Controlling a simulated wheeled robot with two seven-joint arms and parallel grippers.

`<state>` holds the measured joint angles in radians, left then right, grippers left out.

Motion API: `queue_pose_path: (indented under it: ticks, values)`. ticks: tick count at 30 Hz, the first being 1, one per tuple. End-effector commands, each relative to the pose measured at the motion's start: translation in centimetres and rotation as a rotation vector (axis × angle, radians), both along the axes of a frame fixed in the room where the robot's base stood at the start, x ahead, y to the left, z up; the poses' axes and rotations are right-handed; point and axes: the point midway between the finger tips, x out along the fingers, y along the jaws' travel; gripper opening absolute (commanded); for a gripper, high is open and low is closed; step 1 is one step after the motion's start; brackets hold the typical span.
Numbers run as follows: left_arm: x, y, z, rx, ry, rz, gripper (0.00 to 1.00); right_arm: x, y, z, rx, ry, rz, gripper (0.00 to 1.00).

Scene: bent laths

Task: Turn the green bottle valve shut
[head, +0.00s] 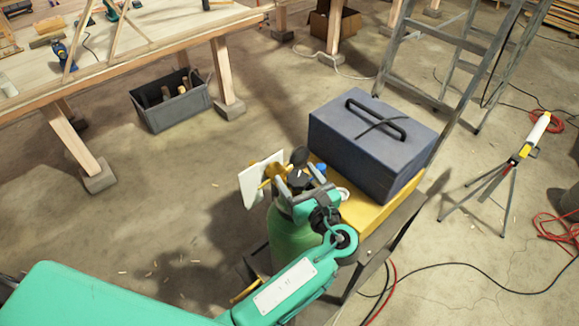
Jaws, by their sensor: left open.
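The green bottle (288,236) stands upright beside the yellow-topped stand, partly hidden behind my left arm. My left gripper (295,180) is at the bottle's top, with its grey fingers apart on either side of a dark part that looks like the valve. I cannot tell whether the fingers touch it. A brass-coloured fitting (272,171) and a black round part (299,156) show just beyond the fingers. A white plate (251,187) hangs left of the fitting. My right gripper is not in view.
A dark blue box (345,150) sits on the yellow-topped stand (362,214) close to my gripper's right. A grey crate (172,105) is by the workbench (140,52). The floor left of the bottle is mostly clear.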

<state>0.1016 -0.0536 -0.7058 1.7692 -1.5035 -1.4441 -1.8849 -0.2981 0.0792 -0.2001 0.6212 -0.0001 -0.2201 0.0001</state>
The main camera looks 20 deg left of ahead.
Motion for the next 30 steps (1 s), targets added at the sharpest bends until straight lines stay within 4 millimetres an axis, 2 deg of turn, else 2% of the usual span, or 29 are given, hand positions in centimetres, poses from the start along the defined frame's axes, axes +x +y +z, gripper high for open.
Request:
queue_pose_path:
  ticks: [12, 14, 19, 26, 30]
  values:
    - [-0.3, -0.3, 0.0, -0.001, 0.001, 0.000, 0.69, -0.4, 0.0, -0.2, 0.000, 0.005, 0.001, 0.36]
    - [-0.3, -0.2, 0.0, -0.001, 0.001, 0.000, 0.59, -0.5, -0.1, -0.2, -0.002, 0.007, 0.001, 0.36]
    - [-0.3, -0.2, 0.0, -0.001, 0.001, 0.000, 0.26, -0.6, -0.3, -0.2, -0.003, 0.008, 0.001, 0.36]
    - [-0.3, -0.2, 0.1, -0.001, 0.001, -0.011, 0.25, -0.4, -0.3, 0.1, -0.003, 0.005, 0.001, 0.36]
    - [-0.3, -0.1, 0.3, -0.001, 0.001, -0.050, 0.25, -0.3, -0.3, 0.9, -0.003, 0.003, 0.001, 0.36]
